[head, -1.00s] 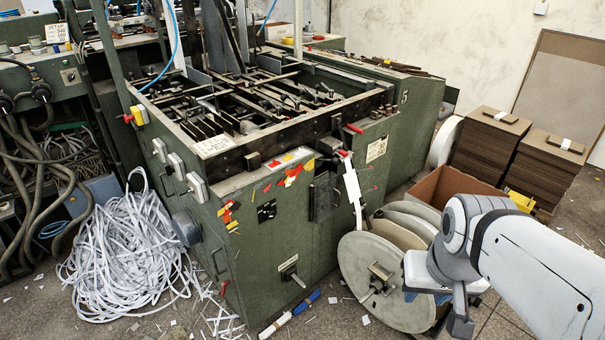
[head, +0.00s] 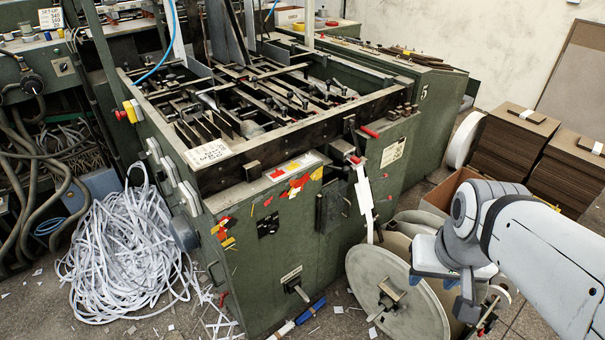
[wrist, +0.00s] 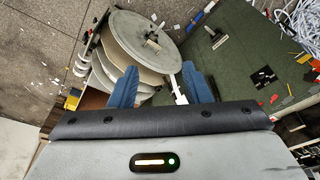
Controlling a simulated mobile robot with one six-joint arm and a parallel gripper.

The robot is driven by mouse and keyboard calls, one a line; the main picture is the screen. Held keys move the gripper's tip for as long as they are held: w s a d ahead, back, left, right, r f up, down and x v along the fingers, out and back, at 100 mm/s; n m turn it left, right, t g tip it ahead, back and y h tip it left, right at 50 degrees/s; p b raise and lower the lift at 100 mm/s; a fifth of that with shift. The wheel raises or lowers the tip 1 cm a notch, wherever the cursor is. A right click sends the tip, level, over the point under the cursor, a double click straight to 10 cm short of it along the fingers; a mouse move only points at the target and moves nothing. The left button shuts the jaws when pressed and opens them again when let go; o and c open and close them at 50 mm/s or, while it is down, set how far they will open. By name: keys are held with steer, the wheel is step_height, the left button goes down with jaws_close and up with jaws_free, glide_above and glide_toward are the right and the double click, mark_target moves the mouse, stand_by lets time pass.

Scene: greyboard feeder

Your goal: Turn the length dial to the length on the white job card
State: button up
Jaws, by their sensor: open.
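A white card (head: 50,18) with black writing stands on the green cabinet at the far left of the head view; its top line looks like "SET UP", with numbers too small to read surely. Another white card (head: 208,154) lies on the machine's near left corner. A crank-like knob (head: 296,288) under a small white label sits low on the machine's front. I cannot tell which control is the length dial. My gripper (head: 463,303) hangs at the right, by the reels. In the wrist view its blue fingers (wrist: 163,86) are apart with nothing held between them.
The green machine (head: 290,235) fills the middle. A large grey reel (head: 425,315) stands between it and my arm. Tangled white strip (head: 125,255) covers the left floor. Brown board stacks (head: 510,140) and an open carton (head: 445,192) stand at the right.

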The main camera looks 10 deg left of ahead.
mark_target(274, 231)
steer(key=shift+o, duration=0.5)
steer(key=w+a+f+n+t+b, duration=0.1)
steer(key=w+a+f+t+b, duration=0.1)
steer(key=w+f+b, duration=0.6)
steer(key=w+f+t, duration=0.1)
steer(key=w, duration=0.2)
steer(key=shift+w+a+f+t, duration=0.25)
steer(key=shift+a+f+t, duration=0.1)
steer(key=shift+t, duration=0.05)
steer(key=w+a+f+n+t+y+b, duration=0.2)
steer(key=w+a+f+t+y+b, duration=0.15)
steer(key=w+a+f+b, duration=0.55)
steer(key=w+a+f+n+y+b, duration=0.1)
steer(key=w+a+f+y+b, duration=0.1)
steer(key=a, duration=0.5)
steer(key=w+a+f+n+t+y+b, duration=0.1)
steer(key=a+f+y+b, duration=0.3)
steer(key=a, duration=0.4)
steer(key=w+a+f+n+t+y+b, duration=0.1)
steer(key=w+a+f+y+b, duration=0.2)
steer(key=a, duration=0.5)
steer(key=shift+w+a+f+n+y+b, duration=0.1)
steer(key=shift+w+f+n+y+b, duration=0.3)
steer(key=shift+b, duration=0.6)
steer(key=shift+r, duration=0.1)
steer(key=shift+c, duration=0.3)
steer(key=c, duration=0.9)
steer(key=shift+w+d, duration=0.1)
steer(key=shift+d, duration=0.1)
steer(key=shift+a, duration=0.1)
